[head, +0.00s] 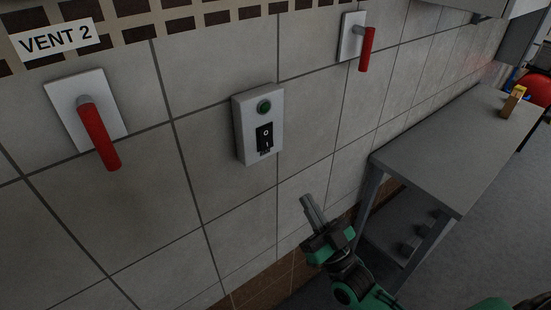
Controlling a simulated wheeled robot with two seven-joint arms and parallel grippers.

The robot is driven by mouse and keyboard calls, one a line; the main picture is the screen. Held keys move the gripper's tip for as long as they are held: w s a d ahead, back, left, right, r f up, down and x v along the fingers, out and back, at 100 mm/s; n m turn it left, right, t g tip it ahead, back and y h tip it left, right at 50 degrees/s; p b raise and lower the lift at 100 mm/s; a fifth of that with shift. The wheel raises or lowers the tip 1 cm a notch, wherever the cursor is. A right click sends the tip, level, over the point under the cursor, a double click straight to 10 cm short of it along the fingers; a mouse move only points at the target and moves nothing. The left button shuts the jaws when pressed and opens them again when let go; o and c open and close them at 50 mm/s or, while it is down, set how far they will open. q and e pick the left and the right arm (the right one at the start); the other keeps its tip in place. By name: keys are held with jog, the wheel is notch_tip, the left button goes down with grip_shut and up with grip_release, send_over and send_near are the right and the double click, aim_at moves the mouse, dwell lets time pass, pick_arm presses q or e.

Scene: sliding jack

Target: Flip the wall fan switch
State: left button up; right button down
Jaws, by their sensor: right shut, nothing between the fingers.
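The wall fan switch is a black rocker (264,137) marked "0" and set in a light grey box (243,149) on the tiled wall. A dark green round button or lamp (264,106) sits above the rocker on the same box. My right gripper (308,199) is below and to the right of the box, apart from it. Its fingers point up towards the wall, shut and empty. My left gripper does not show.
Red lever handles stand out from white plates left (99,136) and upper right (367,49) of the box. A "VENT 2" label (56,40) is at the upper left. A grey metal table (445,150) stands at the right, with a small yellow-brown object (514,100) on it.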

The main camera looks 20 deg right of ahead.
aim_at(267, 142)
jog(key=shift+w+r, duration=0.1)
jog(key=p+x, duration=0.2)
jog(key=x, duration=0.2)
jog(key=f+p+x, duration=0.1)
jog(key=p+x, duration=0.1)
jog(key=x, duration=0.2)
jog(key=w+p+x, duration=0.1)
jog(key=p+x, duration=0.2)
jog(key=x, duration=0.1)
jog(key=shift+w+a+f, duration=0.2)
jog(key=shift+a+f, duration=0.05)
jog(key=shift+f, duration=0.05)
jog(key=shift+w+a+f, duration=0.15)
jog(key=shift+w+f, duration=0.05)
jog(key=shift+w, duration=0.2)
